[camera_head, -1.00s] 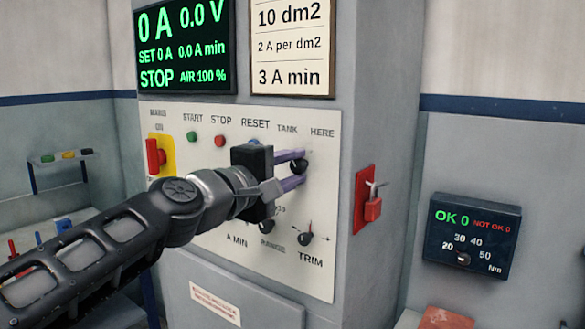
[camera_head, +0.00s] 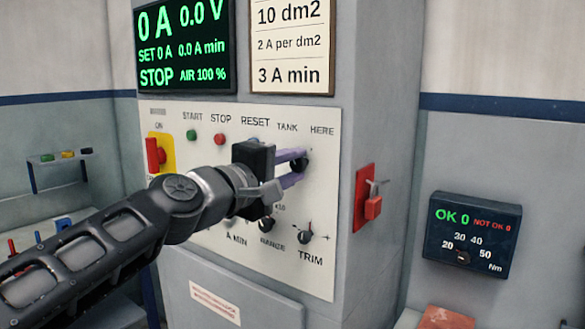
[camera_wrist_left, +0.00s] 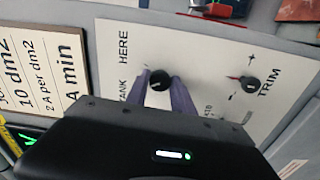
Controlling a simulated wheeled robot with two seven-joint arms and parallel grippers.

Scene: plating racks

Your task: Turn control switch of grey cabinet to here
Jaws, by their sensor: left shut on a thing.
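The grey cabinet (camera_head: 375,60) has a white control panel (camera_head: 320,250). Its control switch, a black knob (camera_head: 299,164), sits below the labels TANK and HERE. My left gripper (camera_head: 297,168) is shut on this knob with its purple fingers on either side. In the left wrist view the knob (camera_wrist_left: 159,80) shows between the fingertips (camera_wrist_left: 161,84), with a small light mark near its rim. The HERE label (camera_wrist_left: 123,48) is close to it. The gripper body hides part of the panel. My right gripper is in neither current view.
A TRIM knob (camera_head: 305,237) is below the switch. Green START (camera_head: 191,134) and red STOP (camera_head: 219,139) buttons and a red mains switch (camera_head: 154,154) are to the left. A red lockout (camera_head: 371,206) is on the cabinet's side. A torque display (camera_head: 472,236) hangs right.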

